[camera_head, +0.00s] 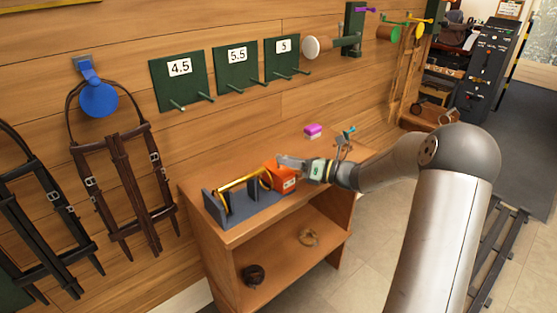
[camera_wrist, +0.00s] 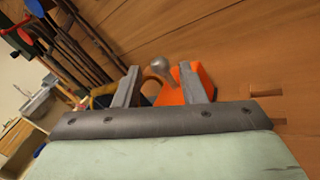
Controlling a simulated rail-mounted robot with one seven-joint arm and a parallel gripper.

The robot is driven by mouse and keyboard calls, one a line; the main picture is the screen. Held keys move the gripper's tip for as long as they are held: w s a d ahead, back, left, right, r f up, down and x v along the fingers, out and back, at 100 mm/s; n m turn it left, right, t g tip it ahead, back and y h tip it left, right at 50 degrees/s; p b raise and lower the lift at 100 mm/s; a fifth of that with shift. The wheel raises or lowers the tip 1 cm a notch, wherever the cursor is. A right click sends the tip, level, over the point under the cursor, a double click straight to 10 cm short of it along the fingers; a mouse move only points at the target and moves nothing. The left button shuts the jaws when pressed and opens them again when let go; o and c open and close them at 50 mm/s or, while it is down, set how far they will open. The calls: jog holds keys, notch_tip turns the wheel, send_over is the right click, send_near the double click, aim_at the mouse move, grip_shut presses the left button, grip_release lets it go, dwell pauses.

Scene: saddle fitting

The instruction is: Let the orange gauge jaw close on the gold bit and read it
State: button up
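The gauge stands on the wooden shelf top, with a dark grey base (camera_head: 245,211) and uprights. The orange gauge jaw (camera_head: 283,178), with a small white label, is at its right end; it also shows in the wrist view (camera_wrist: 205,78). The gold bit (camera_head: 238,183) lies across the uprights, with a ring close to the jaw. My gripper (camera_head: 284,161) is just above the jaw. In the wrist view, its two fingers (camera_wrist: 158,84) are apart. A grey round knob (camera_wrist: 162,65) shows between and beyond them, with no clear contact. The jaw's inner face is hidden.
A pink-purple block (camera_head: 313,131) and a small teal-handled item (camera_head: 348,132) are farther back on the shelf top. Green plates with pegs (camera_head: 238,68) and bridles (camera_head: 122,185) hang on the wall behind. Two dark and tan rings lie on the lower shelf.

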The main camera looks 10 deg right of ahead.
jog(key=shift+x, duration=1.7)
grip_shut()
